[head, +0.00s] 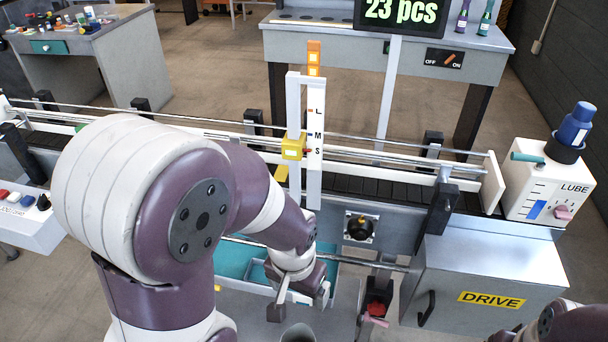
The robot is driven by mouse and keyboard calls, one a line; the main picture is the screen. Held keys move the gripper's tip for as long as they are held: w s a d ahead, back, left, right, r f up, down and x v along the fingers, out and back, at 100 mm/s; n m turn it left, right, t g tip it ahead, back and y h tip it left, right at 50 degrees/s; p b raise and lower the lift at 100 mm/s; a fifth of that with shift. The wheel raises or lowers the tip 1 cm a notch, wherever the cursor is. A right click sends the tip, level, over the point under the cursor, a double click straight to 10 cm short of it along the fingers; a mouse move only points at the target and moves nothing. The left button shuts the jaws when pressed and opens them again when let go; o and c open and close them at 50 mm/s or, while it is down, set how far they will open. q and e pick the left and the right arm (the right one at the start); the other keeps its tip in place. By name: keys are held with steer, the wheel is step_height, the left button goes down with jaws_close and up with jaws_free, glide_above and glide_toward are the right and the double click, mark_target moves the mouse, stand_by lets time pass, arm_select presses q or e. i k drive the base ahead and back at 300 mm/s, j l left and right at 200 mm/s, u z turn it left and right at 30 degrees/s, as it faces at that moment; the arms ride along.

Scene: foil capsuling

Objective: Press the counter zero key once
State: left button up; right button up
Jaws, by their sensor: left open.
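The counter display (400,12) at the top reads "23 pcs" in green. A light key box (30,232) stands at the left edge, partly cut off by the frame. My left gripper (298,298) is open, pointing down in front of the conveyor, well to the right of the key box. My right arm shows only at the bottom right corner; its gripper is out of frame.
The conveyor (380,187) with rails runs across the middle. A height gauge (314,150) marked L, M, S stands over it. A teal tray (235,262) lies below. The DRIVE cabinet (480,270) and LUBE box (545,185) are at right. An OFF/ON switch (444,60) is behind.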

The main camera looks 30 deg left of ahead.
mark_target(28, 200)
steer(key=u, duration=2.7)
